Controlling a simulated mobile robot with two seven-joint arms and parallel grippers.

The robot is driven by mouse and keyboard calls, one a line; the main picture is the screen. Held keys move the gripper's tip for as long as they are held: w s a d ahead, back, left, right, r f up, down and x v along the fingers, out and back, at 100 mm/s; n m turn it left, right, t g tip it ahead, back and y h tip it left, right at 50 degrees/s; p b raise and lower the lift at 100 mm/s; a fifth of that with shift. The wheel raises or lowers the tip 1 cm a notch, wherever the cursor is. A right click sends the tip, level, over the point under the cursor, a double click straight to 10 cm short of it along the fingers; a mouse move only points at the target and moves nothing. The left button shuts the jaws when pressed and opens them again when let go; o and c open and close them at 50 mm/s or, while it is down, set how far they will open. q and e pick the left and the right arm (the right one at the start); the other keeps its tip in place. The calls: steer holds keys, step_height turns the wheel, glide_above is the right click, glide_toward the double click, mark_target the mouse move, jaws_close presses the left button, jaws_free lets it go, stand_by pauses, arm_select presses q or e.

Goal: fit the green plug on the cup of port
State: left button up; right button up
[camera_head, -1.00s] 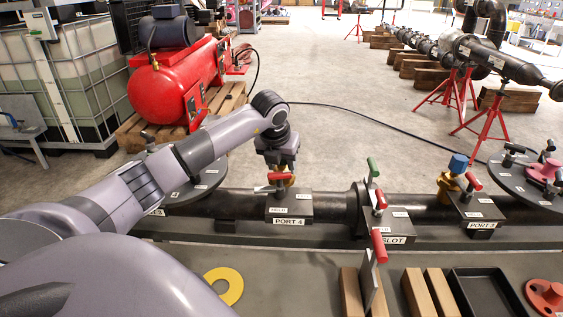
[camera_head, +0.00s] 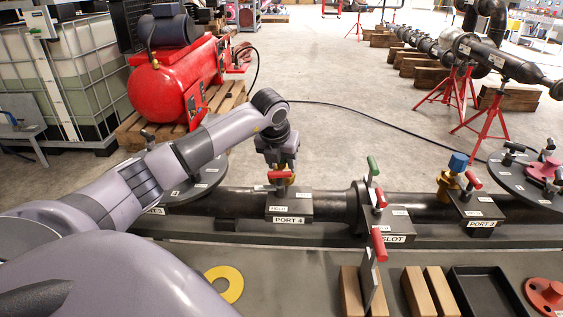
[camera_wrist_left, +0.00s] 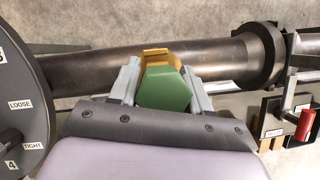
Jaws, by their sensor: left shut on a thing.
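The green plug (camera_wrist_left: 164,90) is a six-sided block between the two fingers of my left gripper (camera_wrist_left: 160,88) in the left wrist view. Yellow brass, apparently the cup (camera_wrist_left: 156,53), shows just behind the plug. I cannot tell whether the plug touches it or sits in it. In the head view my left gripper (camera_head: 279,165) points down over the pipe at the PORT 4 block (camera_head: 300,209). Brass shows beside and below the fingers, and the plug is hidden there. My right gripper is not in view.
A red handle (camera_head: 281,174) is close to my left gripper. The slot block (camera_head: 383,221) with green and red handles stands right of it. PORT 3 has a blue plug (camera_head: 458,161) on brass. Wooden blocks (camera_head: 415,292) and a black tray (camera_head: 485,290) occupy the front right.

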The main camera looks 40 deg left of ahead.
arm_select(q)
steer(key=shift+f, duration=0.25)
steer(key=o, duration=1.3)
steer(key=shift+s, duration=0.15)
steer(key=shift+d+f, duration=0.2)
steer(key=v, duration=0.5)
steer(key=a+v, duration=0.1)
steer(key=v, duration=0.1)
steer(key=shift+d+r, duration=0.1)
steer(key=shift+r, duration=0.45)
